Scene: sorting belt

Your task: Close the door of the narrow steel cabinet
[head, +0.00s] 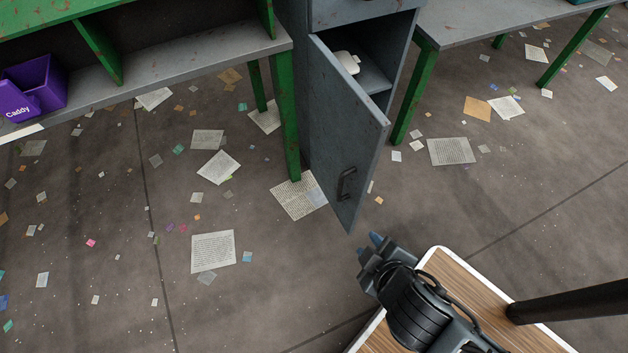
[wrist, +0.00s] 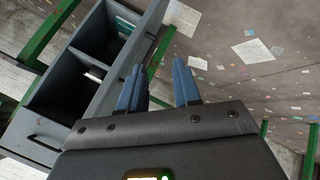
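The narrow steel cabinet (head: 394,62) is blue-grey and stands between two tables. Its door (head: 345,130) is open, swung out toward me, with its hinge side at the left. A dark bar handle (head: 346,184) is low on the door face. A white object (head: 347,62) lies on a shelf inside. My gripper (head: 368,245) is below and right of the door's lower corner in the head view, apart from it. In the wrist view, my gripper's blue fingers (wrist: 158,80) are spread and empty. The cabinet (wrist: 58,85) is there at the left, its compartments showing.
A green-framed bench (head: 190,73) with a purple caddy (head: 38,86) stands left of the cabinet. A grey table (head: 480,22) with green legs stands right. My wood-topped base is at the lower right. Papers and scraps litter the otherwise open floor.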

